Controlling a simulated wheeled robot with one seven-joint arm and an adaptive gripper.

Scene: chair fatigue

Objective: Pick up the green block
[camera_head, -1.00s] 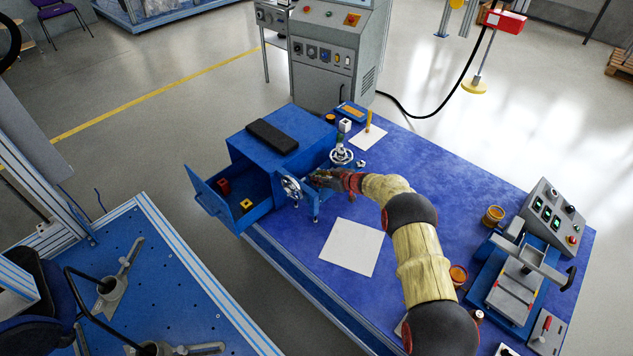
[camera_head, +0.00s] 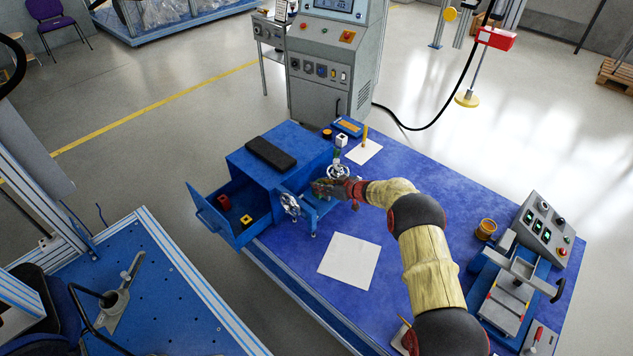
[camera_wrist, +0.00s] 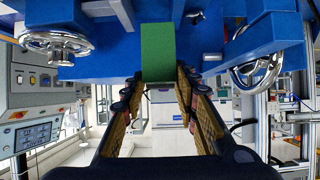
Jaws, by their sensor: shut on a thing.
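The green block (camera_wrist: 158,52) is upright in the middle of the wrist view, between the fingertips of my gripper (camera_wrist: 158,80). My gripper is shut on its lower part as pictured. In the head view my gripper (camera_head: 324,187) is at the blue bench fixture with handwheels, beside the blue cabinet. I cannot make out the block there, as the gripper and fixture cover that spot. I cannot tell whether the block still touches the fixture.
The blue cabinet (camera_head: 262,175) has an open drawer (camera_head: 232,222) at its left. A metal handwheel (camera_head: 290,204) is close to my gripper; another (camera_wrist: 256,66) shows in the wrist view. A white sheet (camera_head: 349,261) lies flat on the blue table, with clear tabletop around it.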

